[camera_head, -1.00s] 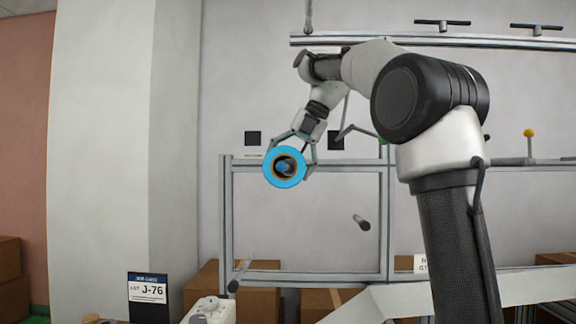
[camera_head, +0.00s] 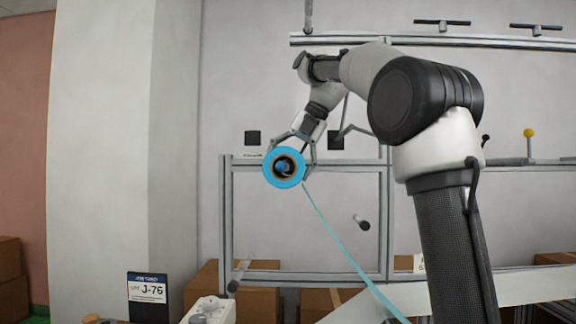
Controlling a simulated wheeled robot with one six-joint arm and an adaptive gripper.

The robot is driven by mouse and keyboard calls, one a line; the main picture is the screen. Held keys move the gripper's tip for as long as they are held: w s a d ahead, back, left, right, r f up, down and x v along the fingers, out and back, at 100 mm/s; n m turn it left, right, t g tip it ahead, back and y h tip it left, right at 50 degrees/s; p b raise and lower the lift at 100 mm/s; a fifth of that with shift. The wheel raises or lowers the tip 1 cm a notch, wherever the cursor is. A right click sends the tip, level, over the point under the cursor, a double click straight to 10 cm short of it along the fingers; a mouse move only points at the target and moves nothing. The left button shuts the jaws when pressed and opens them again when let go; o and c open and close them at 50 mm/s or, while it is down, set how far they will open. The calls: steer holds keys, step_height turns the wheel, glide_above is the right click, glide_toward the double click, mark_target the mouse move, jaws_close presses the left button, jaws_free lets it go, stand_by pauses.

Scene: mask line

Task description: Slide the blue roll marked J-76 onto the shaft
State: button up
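The blue roll (camera_head: 269,180) has a brown core ring and faces the camera on the left part of the metal frame. The end of a dark shaft (camera_head: 283,168) shows inside its core, so the roll is around the shaft; how deep it sits is hidden. My gripper (camera_head: 291,152) comes from behind and above, with a finger on either side of the roll. The fingers look close to its rim, but whether they press on it is unclear. A thin light-blue strip (camera_head: 345,245) runs from the roll down to the right.
The metal frame (camera_head: 300,276) stands behind. Other short shafts stick out at the middle (camera_head: 361,222) and lower left (camera_head: 234,285). A pale sloping band (camera_head: 530,287) crosses the lower right. Cardboard boxes (camera_head: 255,303) stand behind the frame.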

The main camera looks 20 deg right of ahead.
steer(key=shift+f, duration=0.1)
steer(key=o, duration=1.1)
steer(key=shift+o, duration=0.2)
steer(key=v, duration=0.7)
steer(key=shift+d+r, duration=0.15)
steer(key=shift+r, duration=0.05)
